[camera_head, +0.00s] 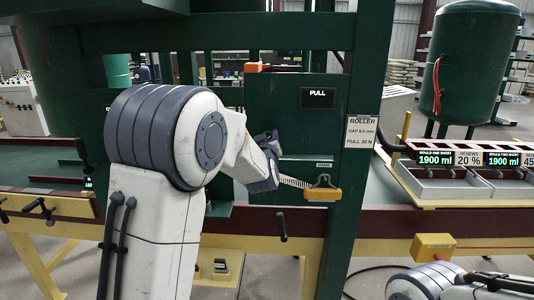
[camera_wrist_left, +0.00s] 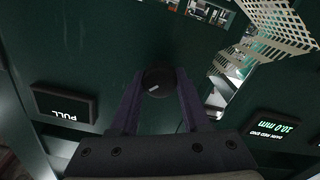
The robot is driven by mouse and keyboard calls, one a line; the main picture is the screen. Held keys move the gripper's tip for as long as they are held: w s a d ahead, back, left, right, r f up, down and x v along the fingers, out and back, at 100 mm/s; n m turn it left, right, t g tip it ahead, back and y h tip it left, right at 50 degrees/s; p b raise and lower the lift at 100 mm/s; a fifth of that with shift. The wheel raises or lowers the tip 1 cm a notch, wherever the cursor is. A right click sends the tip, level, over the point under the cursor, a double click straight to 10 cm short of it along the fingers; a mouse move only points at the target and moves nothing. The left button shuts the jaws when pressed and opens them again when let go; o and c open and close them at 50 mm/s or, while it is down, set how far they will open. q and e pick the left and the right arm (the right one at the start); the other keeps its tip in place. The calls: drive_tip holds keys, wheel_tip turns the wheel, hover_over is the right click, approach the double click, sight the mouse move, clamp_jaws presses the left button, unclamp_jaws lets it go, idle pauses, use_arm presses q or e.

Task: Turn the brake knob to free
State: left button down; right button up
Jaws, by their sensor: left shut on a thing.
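The brake knob (camera_wrist_left: 158,80) is a round dark knob with a short white mark on its face, slanting in the left wrist view. It sits on the dark green panel (camera_wrist_left: 105,50). My left gripper (camera_wrist_left: 156,84) is shut on the knob, one finger on each side. In the head view my left gripper (camera_head: 272,141) is at the green machine front, left of the "PULL" display (camera_head: 319,98). There the knob is hidden behind my wrist. I see no readable free or locked marking. Part of my right arm shows at the bottom right; its gripper does not.
A yellow block with a dark handle (camera_head: 322,193) sits low on the panel, right of my left wrist. A green post carries a "ROLLER" sign (camera_head: 361,131). Grey trays (camera_head: 440,185) stand at the right. A yellow box (camera_head: 433,246) is below them.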

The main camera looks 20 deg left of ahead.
use_arm(q)
drive_tip(key=n+b, duration=0.1)
drive_tip(key=b, duration=0.1)
drive_tip(key=n+b, duration=0.4)
drive_tip(key=shift+a+f+b, duration=0.1)
drive_tip(key=shift+f+b, duration=0.2)
drive_tip(key=shift+r+n+b, duration=0.15)
drive_tip(key=shift+n+b, duration=0.85)
drive_tip(key=shift+b, duration=0.05)
drive_tip(key=shift+c, duration=1.9)
unclamp_jaws()
drive_tip(key=shift+s+r, duration=0.1)
drive_tip(key=b+v, duration=0.1)
drive_tip(key=v, duration=0.9)
drive_tip(key=shift+s+b, duration=0.2)
drive_tip(key=shift+b, duration=0.15)
